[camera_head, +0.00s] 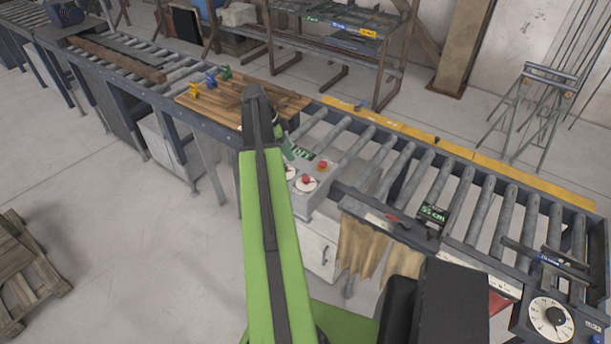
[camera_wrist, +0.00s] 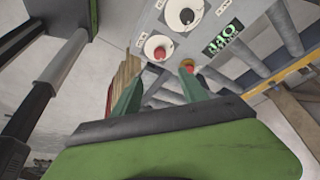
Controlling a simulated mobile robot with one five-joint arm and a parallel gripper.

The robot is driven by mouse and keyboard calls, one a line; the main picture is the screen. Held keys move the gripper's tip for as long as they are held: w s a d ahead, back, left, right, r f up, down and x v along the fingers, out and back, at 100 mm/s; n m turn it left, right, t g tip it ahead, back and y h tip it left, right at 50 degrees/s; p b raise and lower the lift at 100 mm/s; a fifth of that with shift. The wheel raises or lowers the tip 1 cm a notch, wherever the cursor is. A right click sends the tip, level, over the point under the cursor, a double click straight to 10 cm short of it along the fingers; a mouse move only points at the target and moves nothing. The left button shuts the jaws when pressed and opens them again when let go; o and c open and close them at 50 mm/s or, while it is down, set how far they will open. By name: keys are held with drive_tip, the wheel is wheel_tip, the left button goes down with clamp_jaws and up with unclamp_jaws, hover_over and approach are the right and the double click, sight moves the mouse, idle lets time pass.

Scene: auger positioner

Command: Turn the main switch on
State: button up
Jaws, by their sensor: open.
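The grey control panel (camera_head: 318,196) sits at the near side of the roller conveyor; the wrist view shows it close up (camera_wrist: 222,20). It carries a black rotary knob (camera_wrist: 186,16) on a white dial, a red knob (camera_wrist: 159,53) on a white disc, a red button (camera_wrist: 188,64) with a yellow base, and a display with green characters (camera_wrist: 222,40). I cannot tell which control is the main switch. My gripper (camera_wrist: 160,78) is open, its two green fingers spread below the red controls, with nothing visible between them. In the head view my arm covers part of the panel.
The conveyor (camera_head: 400,165) runs across the scene, with a wooden board (camera_head: 285,97) left of the panel. A small green display box (camera_head: 433,214) and a black-and-white dial unit (camera_head: 551,317) stand to the right. A pallet (camera_head: 30,262) lies on open floor at left.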

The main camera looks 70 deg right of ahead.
sight(306, 178)
drive_tip(key=b+x, duration=1.4)
drive_tip(key=x, duration=0.2)
drive_tip(key=shift+w+f, duration=0.1)
drive_tip(key=shift+f, duration=0.2)
drive_tip(key=shift+d+r, duration=0.1)
